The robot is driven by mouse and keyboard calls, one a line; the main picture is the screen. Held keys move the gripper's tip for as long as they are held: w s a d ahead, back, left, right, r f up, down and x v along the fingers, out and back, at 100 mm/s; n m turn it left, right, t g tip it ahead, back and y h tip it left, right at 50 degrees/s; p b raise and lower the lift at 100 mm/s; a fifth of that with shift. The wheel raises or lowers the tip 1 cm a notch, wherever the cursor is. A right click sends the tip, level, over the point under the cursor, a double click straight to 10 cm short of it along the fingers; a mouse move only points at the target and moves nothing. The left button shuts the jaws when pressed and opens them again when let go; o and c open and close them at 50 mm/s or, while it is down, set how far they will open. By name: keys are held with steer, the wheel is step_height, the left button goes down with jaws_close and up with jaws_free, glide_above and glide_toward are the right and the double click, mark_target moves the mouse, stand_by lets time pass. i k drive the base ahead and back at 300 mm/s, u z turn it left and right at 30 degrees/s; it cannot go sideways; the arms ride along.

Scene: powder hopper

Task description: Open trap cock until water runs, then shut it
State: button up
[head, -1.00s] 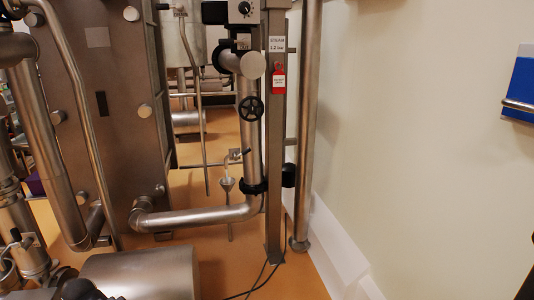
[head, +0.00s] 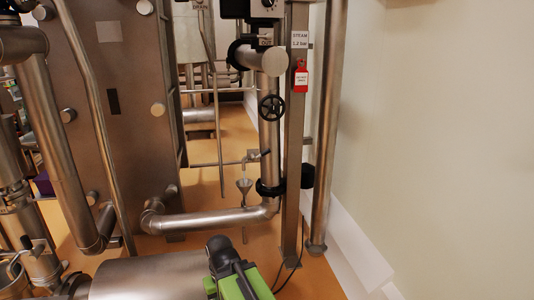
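A small trap cock (head: 258,156) with a black lever sits on a thin side pipe left of the vertical steel steam pipe. Its short spout bends down over a small funnel (head: 244,185) on a thin drain tube. No water can be made out between spout and funnel at this size. A part of my arm, black and bright green, shows at the bottom centre, well below and in front of the cock. My gripper's fingertips cannot be clearly made out there, so its opening cannot be judged.
A black handwheel (head: 271,107) and red tag (head: 300,80) are above the cock. A steel post with a steam label (head: 300,39) stands right of it. A horizontal steel pipe (head: 210,220) and large cylinder (head: 150,277) lie below. The right wall (head: 430,150) is bare.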

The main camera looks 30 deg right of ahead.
mark_target(255, 159)
steer(key=z, duration=0.1)
steer(key=i, duration=0.95)
steer(key=u, duration=0.05)
